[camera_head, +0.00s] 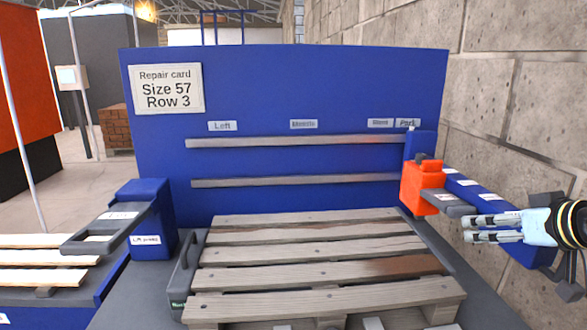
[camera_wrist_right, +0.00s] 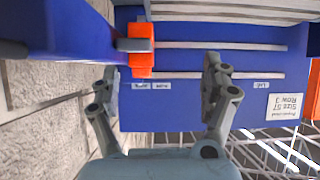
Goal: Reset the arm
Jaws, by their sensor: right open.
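My right gripper (camera_head: 468,228) is at the right of the head view, open and empty, its fingers pointing left. It is beside a blue arm-like beam (camera_head: 465,186) with white labels. An orange block (camera_head: 420,188) with a grey bar (camera_head: 447,201) sits at the beam's left end, just left of and above my fingertips, with a visible gap. In the right wrist view my open fingers (camera_wrist_right: 162,78) have nothing between them, and the orange block (camera_wrist_right: 141,50) and blue beam (camera_wrist_right: 75,28) show beyond them. My left gripper is not in view.
A wooden pallet (camera_head: 315,255) lies below a blue panel (camera_head: 290,85) with two rails and small labels; one at right reads "Park". A card (camera_head: 167,89) reads "Size 57 Row 3". A block wall (camera_head: 520,95) stands close on the right. A grey loop handle (camera_head: 95,239) is left.

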